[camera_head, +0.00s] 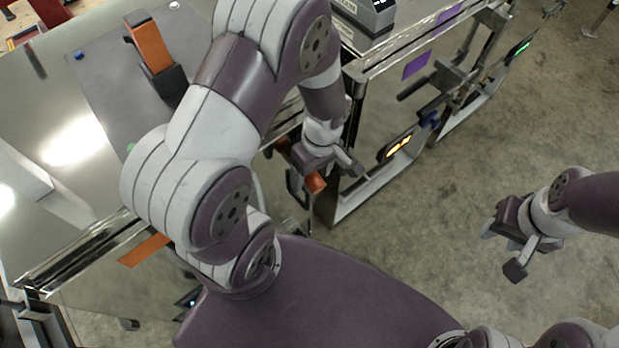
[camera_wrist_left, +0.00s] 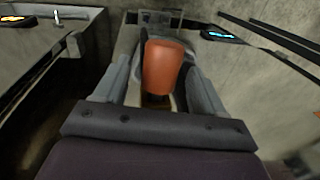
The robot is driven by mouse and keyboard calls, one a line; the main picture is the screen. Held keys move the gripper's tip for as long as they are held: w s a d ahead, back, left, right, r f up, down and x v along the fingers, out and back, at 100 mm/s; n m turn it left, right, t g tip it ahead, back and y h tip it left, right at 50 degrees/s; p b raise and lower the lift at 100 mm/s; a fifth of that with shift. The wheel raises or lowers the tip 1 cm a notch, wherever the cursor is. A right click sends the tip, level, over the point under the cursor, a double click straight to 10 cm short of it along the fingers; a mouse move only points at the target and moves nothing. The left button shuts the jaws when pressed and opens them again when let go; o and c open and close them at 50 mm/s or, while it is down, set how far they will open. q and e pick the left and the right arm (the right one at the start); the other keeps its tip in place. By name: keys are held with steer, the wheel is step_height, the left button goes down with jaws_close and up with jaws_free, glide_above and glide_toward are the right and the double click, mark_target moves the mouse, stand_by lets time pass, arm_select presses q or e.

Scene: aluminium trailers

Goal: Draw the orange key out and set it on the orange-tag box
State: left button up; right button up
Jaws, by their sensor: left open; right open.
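The orange key (camera_wrist_left: 168,66) stands between the fingers of my left gripper in the left wrist view, with its lower part hidden. Part of the orange key (camera_head: 316,183) shows beside my left gripper (camera_head: 328,172) in the head view. My left gripper is open around it; I cannot tell whether the fingers touch it. An orange tag (camera_head: 145,250) is on the side of the metal box (camera_head: 50,210) at the left, partly behind my left arm. My right gripper (camera_head: 501,252) is open and empty over the floor at the right.
An orange block (camera_head: 149,45) stands in a black holder (camera_head: 166,84) on a grey panel on the left box. A second metal unit with a purple tag (camera_head: 416,64) and a lit orange display (camera_head: 398,146) stands at centre.

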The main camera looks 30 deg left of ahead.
arm_select(q)
steer(key=c, duration=1.3)
jaws_close()
steer(key=s+d+f, duration=0.1)
steer(key=s+d, duration=0.2)
steer(key=d, duration=0.3)
steer(key=shift+d, duration=0.15)
